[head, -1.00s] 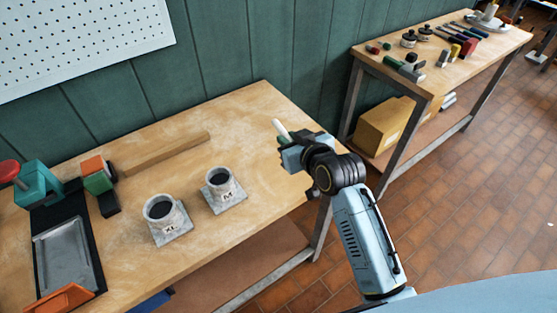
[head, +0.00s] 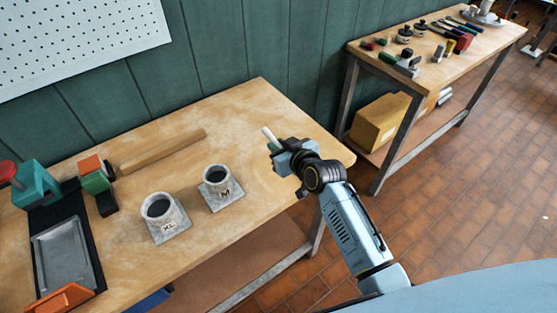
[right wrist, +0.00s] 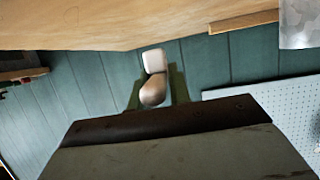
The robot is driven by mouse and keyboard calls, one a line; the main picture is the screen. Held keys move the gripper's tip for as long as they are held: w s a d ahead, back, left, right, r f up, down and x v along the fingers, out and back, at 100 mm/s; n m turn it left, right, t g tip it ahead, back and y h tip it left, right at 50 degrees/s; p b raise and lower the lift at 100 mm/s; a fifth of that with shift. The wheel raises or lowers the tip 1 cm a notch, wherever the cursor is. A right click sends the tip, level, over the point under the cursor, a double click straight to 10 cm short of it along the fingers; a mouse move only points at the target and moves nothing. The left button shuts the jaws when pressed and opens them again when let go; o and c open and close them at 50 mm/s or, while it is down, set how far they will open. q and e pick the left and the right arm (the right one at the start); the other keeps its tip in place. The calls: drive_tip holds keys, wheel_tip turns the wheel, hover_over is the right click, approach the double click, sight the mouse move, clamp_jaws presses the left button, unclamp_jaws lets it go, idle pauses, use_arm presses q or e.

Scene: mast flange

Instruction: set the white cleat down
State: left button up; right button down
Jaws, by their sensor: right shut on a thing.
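The white cleat (head: 268,134) sticks up out of my right gripper (head: 275,145), above the right end of the near workbench (head: 262,100). In the right wrist view the cleat (right wrist: 154,78) is a pale, rounded piece between the fingers, apart from the bench top at the picture's upper edge. My right gripper is shut on it. The gripper hides the cleat's lower part in the head view. My left gripper is not in view.
Two grey flanges, XL (head: 163,218) and M (head: 219,190), stand on the bench left of my right gripper. A wooden bar (head: 163,150) lies behind them. A metal tray (head: 63,262) is at the far left. The bench's right end is clear.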

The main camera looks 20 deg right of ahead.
drive_tip(key=shift+f, duration=2.45)
drive_tip(key=shift+f+b, duration=0.1)
drive_tip(key=shift+b, duration=0.25)
drive_tip(key=c, duration=1.3)
unclamp_jaws()
drive_tip(key=shift+f, duration=0.1)
